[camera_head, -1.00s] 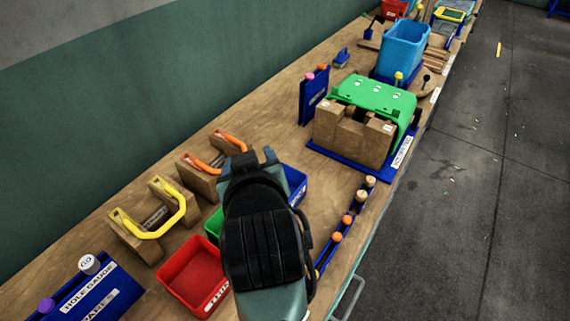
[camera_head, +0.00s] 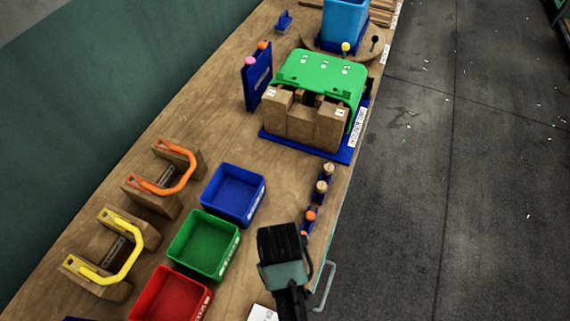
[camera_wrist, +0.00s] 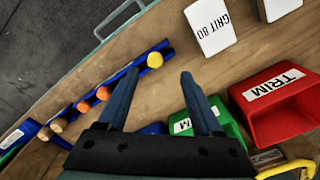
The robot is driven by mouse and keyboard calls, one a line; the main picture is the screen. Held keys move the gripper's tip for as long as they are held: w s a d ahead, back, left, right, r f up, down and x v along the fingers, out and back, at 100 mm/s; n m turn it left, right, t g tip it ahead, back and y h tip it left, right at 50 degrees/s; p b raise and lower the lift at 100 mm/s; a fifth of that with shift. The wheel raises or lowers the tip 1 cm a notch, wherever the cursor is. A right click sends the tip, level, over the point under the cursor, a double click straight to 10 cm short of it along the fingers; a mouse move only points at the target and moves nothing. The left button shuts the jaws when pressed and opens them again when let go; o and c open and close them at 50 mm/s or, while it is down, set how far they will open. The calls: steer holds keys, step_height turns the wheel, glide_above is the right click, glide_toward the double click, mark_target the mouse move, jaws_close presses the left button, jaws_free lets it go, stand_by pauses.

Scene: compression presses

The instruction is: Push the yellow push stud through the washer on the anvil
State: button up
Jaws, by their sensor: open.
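The yellow push stud (camera_wrist: 155,60) shows its round head at the upper end of a blue rack (camera_wrist: 136,68) in the wrist view. It lies just beyond the tip of the left finger in the picture. My gripper (camera_wrist: 160,73) is open, with nothing between its fingers, pointing down over the bench. In the head view, my arm covers the yellow stud; part of the rack (camera_head: 309,217) shows with orange and wooden heads. I cannot make out a washer or tell which part is the anvil.
Red (camera_head: 172,298), green (camera_head: 204,243) and blue (camera_head: 233,193) bins stand left of the rack. Yellow-handled (camera_head: 105,250) and orange-handled (camera_head: 165,175) wooden presses stand beyond. A green-topped wooden fixture (camera_head: 317,75) stands farther along.

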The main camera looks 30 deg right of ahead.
steer(key=shift+d+f+p, duration=0.2)
steer(key=shift+f+p, duration=0.1)
steer(key=shift+f, duration=1.05)
steer(key=shift+d+f+p, duration=0.2)
steer(key=shift+f+p, duration=0.05)
steer(key=shift+f, duration=1.05)
steer(key=shift+c, duration=0.2)
jaws_close()
